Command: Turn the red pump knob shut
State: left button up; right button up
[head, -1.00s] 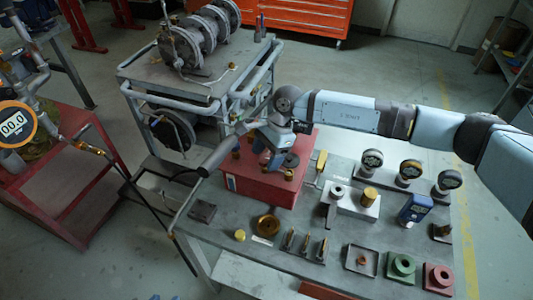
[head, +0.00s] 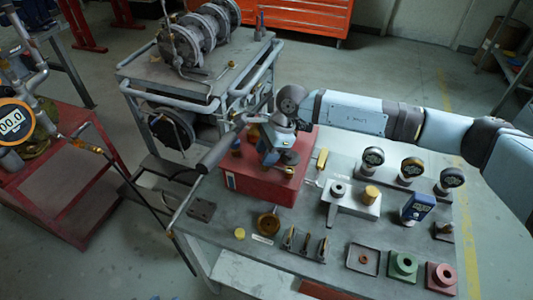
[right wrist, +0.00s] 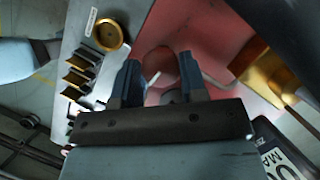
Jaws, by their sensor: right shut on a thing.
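The red pump (head: 262,190) is a box on the grey bench, with fittings on its top. My right gripper (head: 270,160) reaches down onto the top of the pump from the right. In the right wrist view a round, dull red knob (right wrist: 159,62) shows at the fingertips of my right gripper (right wrist: 160,76), against the pink-red pump top (right wrist: 215,30). The two blue fingers are shut on the knob, one on each side. In the head view the knob is hidden by the gripper. My left gripper is not in view.
A grey lever handle (head: 217,152) sticks out to the left of the gripper. Gauges (head: 411,170), a grey block (head: 352,203), a brass dish (head: 268,222) and small fittings stand on the bench. A brass fitting (right wrist: 268,72) is close to the right finger.

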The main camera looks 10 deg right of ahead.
jog(key=m+t+b, duration=0.1)
jog(key=m, duration=0.1)
jog(key=m+b, duration=0.1)
jog(key=m, duration=0.1)
jog(key=shift+s+f+m+t, duration=0.1)
jog(key=shift+f+m+t, duration=0.05)
jog(key=shift+m+t, duration=0.2)
jog(key=shift+m+t+h+b, duration=0.3)
jog(key=shift+m+t+b, duration=0.3)
jog(key=shift+m, duration=0.65)
jog(key=m+t+h+b, duration=0.1)
jog(key=m+b, duration=0.1)
jog(key=m, duration=0.1)
jog(key=shift+s+a+m, duration=0.1)
jog(key=shift+m, duration=0.3)
jog(key=m+b, duration=0.1)
jog(key=m, duration=0.1)
jog(key=shift+m+t+h+b, duration=0.25)
jog(key=shift+m+h+b, duration=0.05)
jog(key=shift+h+b, duration=0.1)
jog(key=shift+a+m+h+b, duration=0.1)
jog(key=shift+m+h+b, duration=0.4)
jog(key=shift+m, duration=0.5)
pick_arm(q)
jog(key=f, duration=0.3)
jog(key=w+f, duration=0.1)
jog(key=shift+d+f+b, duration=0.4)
pick_arm(e)
jog(key=shift+m, duration=0.6)
jog(key=shift+s, duration=0.1)
